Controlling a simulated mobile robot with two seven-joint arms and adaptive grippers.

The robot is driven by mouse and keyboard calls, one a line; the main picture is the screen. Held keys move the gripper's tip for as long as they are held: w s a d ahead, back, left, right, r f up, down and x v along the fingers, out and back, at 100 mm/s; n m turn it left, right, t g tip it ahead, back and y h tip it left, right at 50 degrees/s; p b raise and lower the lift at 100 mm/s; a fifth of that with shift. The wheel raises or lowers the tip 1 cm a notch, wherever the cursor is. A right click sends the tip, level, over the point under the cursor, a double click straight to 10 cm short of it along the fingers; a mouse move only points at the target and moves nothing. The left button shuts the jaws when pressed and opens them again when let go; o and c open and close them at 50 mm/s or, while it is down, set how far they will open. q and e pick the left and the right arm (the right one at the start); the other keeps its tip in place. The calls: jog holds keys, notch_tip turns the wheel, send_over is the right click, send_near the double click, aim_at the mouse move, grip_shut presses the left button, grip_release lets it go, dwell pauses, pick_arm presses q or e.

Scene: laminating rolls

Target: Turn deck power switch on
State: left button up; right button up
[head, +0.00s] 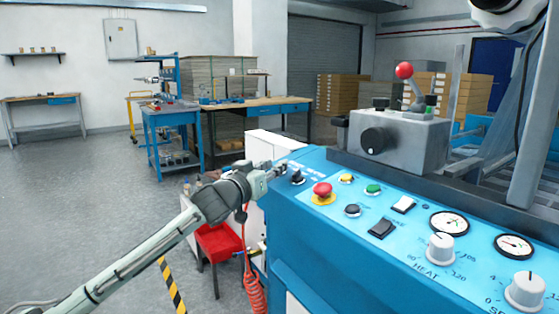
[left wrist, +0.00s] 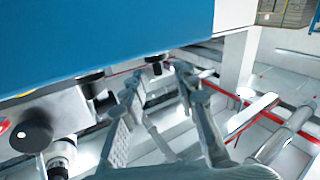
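The blue control panel (head: 320,240) fills the lower right of the head view. A small black knob-like switch (head: 298,177) stands at its far left corner, beside lettering too small to read. My left gripper (head: 280,170) is at this corner, right by the switch. In the left wrist view my gripper's fingers (left wrist: 160,74) are spread, with a small dark knob (left wrist: 155,65) between the tips; I cannot tell if they touch it. Which control is the deck power switch is not readable. My right gripper is not seen.
A red mushroom button (head: 322,190), yellow button (head: 346,178), green button (head: 373,189) and black round button (head: 352,210) lie right of the gripper. A grey box (head: 400,140) with a red-balled lever stands behind. A red stool-like item (head: 218,242) is below the arm.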

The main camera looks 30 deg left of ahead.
pick_arm(q)
jog(key=shift+w+a, duration=0.15)
jog(key=shift+w, duration=1.4)
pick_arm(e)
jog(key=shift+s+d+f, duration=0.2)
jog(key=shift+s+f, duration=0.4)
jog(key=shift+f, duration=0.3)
pick_arm(q)
jog(key=shift+c, duration=0.6)
grip_shut()
